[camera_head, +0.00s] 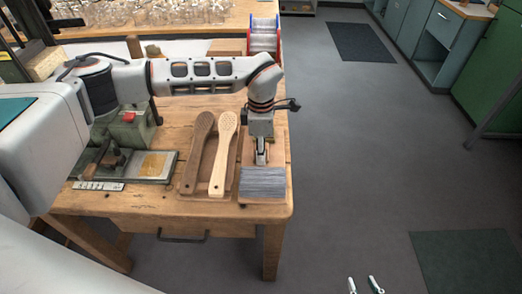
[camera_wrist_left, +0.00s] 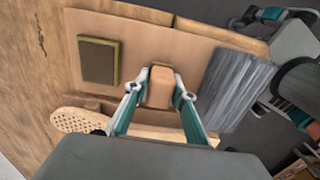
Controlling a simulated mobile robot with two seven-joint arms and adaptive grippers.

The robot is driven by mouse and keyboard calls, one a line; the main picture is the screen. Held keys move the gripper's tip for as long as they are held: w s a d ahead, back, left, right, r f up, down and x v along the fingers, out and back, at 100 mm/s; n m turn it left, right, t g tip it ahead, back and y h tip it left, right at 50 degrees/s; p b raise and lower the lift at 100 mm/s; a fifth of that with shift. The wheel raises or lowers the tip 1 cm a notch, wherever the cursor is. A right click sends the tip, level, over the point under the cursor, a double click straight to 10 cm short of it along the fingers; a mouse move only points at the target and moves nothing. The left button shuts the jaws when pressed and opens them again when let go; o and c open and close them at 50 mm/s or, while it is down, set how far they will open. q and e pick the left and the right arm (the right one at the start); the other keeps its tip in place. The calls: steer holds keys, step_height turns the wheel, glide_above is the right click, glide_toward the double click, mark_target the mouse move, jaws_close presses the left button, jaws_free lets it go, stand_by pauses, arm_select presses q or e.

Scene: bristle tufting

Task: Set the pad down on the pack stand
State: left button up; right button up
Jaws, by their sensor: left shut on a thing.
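My left gripper (camera_head: 261,160) is above the pale wooden board on the right part of the bench. In the left wrist view the left gripper (camera_wrist_left: 160,92) is shut on a small tan block (camera_wrist_left: 160,76), which may be the pad or its grip. The board, likely the pack stand (camera_wrist_left: 132,40), lies below it. A grey bristle pack (camera_wrist_left: 235,88) lies at one end of the board, and it also shows in the head view (camera_head: 263,183). I cannot tell whether the block touches the board. My right gripper (camera_head: 364,285) is open and empty over the floor.
A dark brush body (camera_head: 197,150) and a pale one with holes (camera_head: 222,155) lie in a tray left of the gripper. A metal fixture (camera_head: 130,165) with a red knob stands further left. A reel (camera_head: 264,38) is at the back. The bench's right edge is close.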

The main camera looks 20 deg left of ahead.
arm_select(q)
steer(key=o, duration=1.1)
steer(key=shift+c, duration=0.2)
steer(key=shift+r, duration=0.3)
step_height(320, 180, up, 12)
steer(key=shift+f, duration=0.15)
